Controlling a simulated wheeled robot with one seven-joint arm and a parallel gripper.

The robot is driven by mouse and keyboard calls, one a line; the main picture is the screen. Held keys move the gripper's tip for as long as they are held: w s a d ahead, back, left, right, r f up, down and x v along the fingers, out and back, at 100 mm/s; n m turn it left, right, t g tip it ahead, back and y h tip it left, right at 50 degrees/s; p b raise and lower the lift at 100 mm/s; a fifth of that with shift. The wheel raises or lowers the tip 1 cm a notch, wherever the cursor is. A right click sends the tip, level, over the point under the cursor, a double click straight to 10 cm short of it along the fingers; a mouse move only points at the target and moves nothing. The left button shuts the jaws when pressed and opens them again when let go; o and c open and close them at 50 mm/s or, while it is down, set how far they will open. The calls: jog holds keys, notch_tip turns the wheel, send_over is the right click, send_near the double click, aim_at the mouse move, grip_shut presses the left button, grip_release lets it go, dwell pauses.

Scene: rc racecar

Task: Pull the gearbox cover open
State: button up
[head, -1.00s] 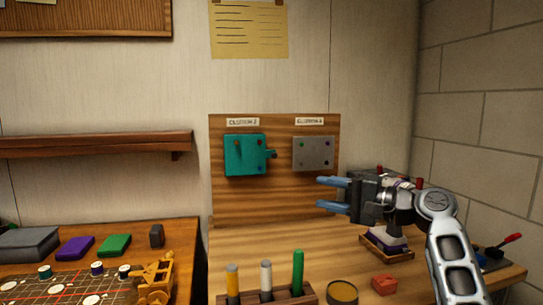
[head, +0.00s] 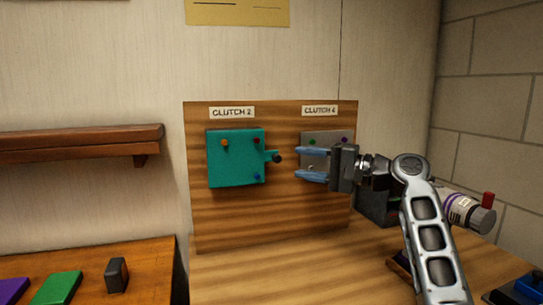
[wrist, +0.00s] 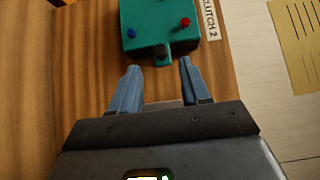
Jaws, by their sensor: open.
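The gearbox cover is most likely the teal box (head: 235,157), mounted on the upright wooden board (head: 240,225) under a label reading CLUTCH 2. It looks closed, and a dark-tipped knob (head: 277,158) sticks out from its right side. In the wrist view the teal cover (wrist: 160,20) is at the top, with its knob (wrist: 162,50) pointing toward me. My gripper (head: 298,164) is open and empty, right of the knob and apart from it. In the wrist view its two blue fingers (wrist: 157,75) lie either side of the knob's line, tips short of it.
A grey plate (head: 315,140) with coloured dots is on the board behind my gripper, partly hidden by it. A wooden shelf (head: 80,139) is on the wall at left. Green (head: 58,287) and purple blocks lie on the lower-left table. The space before the teal box is clear.

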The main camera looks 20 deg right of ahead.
aim_at(280, 160)
jog(key=p+x, duration=0.1)
jog(key=x, duration=0.6)
jog(key=shift+w+a, duration=0.25)
jog(key=shift+a, duration=0.05)
grip_shut()
dwell(0.4)
